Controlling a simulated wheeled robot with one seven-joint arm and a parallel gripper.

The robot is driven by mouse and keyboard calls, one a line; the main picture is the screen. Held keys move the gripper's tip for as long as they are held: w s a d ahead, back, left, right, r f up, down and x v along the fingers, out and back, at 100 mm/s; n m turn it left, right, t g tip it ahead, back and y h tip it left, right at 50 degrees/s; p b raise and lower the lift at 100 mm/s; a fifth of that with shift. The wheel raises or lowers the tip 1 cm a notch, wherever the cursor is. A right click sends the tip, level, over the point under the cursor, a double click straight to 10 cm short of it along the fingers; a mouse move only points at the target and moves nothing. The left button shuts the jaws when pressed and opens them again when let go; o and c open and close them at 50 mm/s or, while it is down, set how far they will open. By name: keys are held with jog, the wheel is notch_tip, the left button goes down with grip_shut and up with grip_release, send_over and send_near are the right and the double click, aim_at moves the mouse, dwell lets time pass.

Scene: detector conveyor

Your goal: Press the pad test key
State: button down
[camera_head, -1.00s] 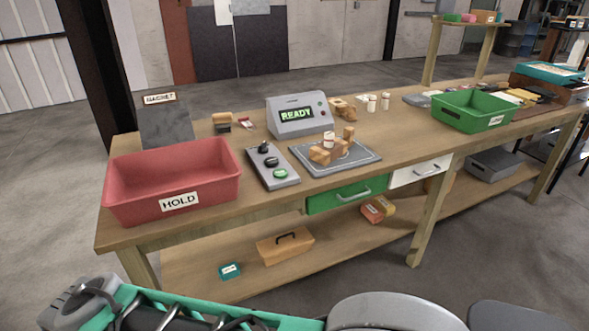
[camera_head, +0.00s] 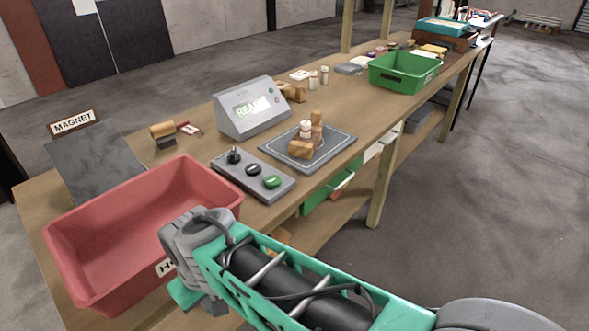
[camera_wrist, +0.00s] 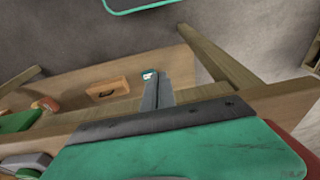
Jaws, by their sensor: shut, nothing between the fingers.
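A grey control strip (camera_head: 225,163) lies on the bench in front of the display unit. It carries a black lever (camera_head: 234,156), a black round key (camera_head: 252,169) and a green round key (camera_head: 271,182); their markings are too small to read, so I cannot tell which is the pad test key. A grey pad (camera_head: 338,147) to its right bears wooden blocks and a small white-banded piece. My gripper (camera_wrist: 157,90) is shut and empty in the wrist view, with the floor and lower shelf beyond it. In the head view my arm's end covers part of the red bin.
The display unit (camera_head: 243,122) stands behind the strip. A red bin (camera_head: 75,250) is at the left, with a magnet plate (camera_head: 92,165) behind it. A green bin (camera_head: 392,76) stands further along the bench. Bare bench top lies between the pad and green bin.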

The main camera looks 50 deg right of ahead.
jog(key=shift+w, duration=0.1)
jog(key=w+d+r+p, duration=0.2)
jog(key=w+r+p, duration=0.1)
jog(key=r+p, duration=1.7)
jog(key=w+d+m+t+y, duration=0.2)
jog(key=w+d+m+t, duration=0.15)
jog(key=w+d, duration=0.6)
jog(key=d+f+m+t+h, duration=0.1)
jog(key=d+m+t, duration=0.2)
jog(key=d, duration=1.7)
jog(key=shift+s+m+t, duration=0.35)
jog(key=shift+s+m, duration=0.1)
jog(key=shift+m, duration=0.2)
